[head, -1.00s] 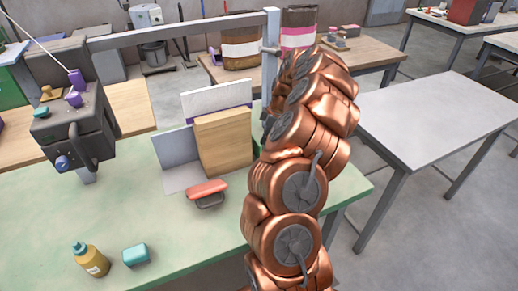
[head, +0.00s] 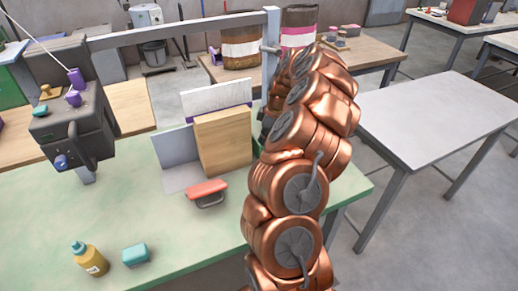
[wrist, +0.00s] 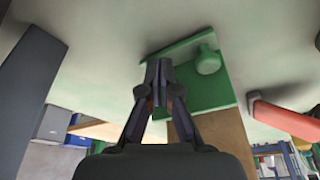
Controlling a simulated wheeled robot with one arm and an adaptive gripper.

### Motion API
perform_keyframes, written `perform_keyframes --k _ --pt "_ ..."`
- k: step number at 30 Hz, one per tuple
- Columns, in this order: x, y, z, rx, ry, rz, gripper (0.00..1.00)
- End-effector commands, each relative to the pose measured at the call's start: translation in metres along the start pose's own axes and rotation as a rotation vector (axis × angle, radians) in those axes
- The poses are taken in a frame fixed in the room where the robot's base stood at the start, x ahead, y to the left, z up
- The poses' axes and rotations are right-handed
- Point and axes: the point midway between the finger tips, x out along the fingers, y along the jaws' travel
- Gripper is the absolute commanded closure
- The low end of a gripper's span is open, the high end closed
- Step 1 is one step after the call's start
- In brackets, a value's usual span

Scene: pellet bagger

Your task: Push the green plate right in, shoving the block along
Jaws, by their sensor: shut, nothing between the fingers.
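The green plate (wrist: 215,92) shows in the wrist view with a raised edge strip and a round green knob (wrist: 208,61). The gripper is mostly hidden behind my arm in the head view.
A red-handled tool (head: 207,191) lies just in front of the block. A yellow bottle (head: 90,259) and a teal block (head: 136,255) stand at the front left. A dark machine head (head: 75,125) overhangs the left side. The front middle of the bench (head: 185,235) is clear.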

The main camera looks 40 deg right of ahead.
Motion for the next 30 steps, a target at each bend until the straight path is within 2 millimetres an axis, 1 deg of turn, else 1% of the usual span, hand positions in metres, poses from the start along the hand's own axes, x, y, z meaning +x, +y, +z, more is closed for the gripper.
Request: perform_keyframes --k 30 --pt "0.009 -0.016 -0.027 0.001 0.0 0.002 1.0"
